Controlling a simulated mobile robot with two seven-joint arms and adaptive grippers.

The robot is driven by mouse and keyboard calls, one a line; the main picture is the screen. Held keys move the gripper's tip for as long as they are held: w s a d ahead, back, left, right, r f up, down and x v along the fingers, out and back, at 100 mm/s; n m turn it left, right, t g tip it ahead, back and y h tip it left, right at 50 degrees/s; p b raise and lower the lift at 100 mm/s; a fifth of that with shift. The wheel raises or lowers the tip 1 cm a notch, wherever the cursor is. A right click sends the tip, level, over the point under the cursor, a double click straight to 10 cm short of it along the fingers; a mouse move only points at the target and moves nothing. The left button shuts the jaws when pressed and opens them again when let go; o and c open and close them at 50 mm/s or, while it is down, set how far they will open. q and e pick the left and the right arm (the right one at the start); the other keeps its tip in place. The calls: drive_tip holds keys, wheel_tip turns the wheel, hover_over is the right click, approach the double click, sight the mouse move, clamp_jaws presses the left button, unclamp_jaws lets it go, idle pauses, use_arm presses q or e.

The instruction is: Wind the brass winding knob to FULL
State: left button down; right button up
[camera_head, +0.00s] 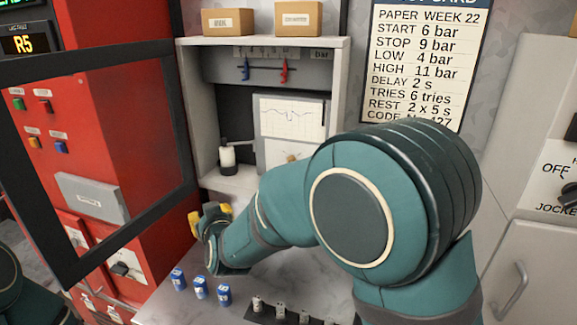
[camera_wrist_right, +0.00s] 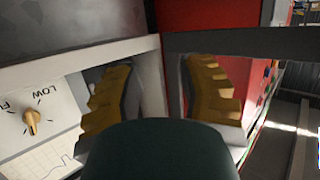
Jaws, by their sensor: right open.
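The brass winding knob (camera_wrist_right: 32,122) is at the left edge of the right wrist view, on a white panel marked LOW, with another label cut off by the frame edge. Its exact setting is hard to read. In the head view the knob (camera_head: 291,157) is small, below the chart and partly behind my right arm. My right gripper (camera_head: 210,215) is open and empty, to the left of the knob and apart from it. Its yellow ridged fingers also show in the wrist view (camera_wrist_right: 158,90), spread beside the shelf's side wall. My left gripper is out of view.
A chart recorder (camera_head: 290,118) sits in a grey shelf frame (camera_head: 190,110). An open black-framed door (camera_head: 130,230) and red cabinet (camera_head: 115,110) stand left.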

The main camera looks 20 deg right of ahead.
drive_tip(key=s+a+f+n+g+y, duration=0.3)
drive_tip(key=s+a+f+n+g, duration=0.25)
drive_tip(key=f+n, duration=0.2)
drive_tip(key=s+d+f+n+g+h, duration=0.2)
drive_tip(key=s+d+n+h, duration=0.15)
drive_tip(key=d+n, duration=0.2)
drive_tip(key=s+d+f+n+g+h, duration=0.2)
drive_tip(key=d+n+h, duration=0.2)
drive_tip(key=d+n, duration=0.15)
drive_tip(key=w+d+r+n+t+h, duration=0.3)
drive_tip(key=w+d+r+t+h, duration=0.15)
drive_tip(key=r, duration=0.45)
drive_tip(key=w+d+r+n+t+h, duration=0.2)
drive_tip(key=w+d+r+t+h, duration=0.25)
drive_tip(key=r, duration=0.45)
drive_tip(key=shift+t+y, duration=0.45)
drive_tip(key=x, duration=1.2)
drive_tip(key=shift+f, duration=0.15)
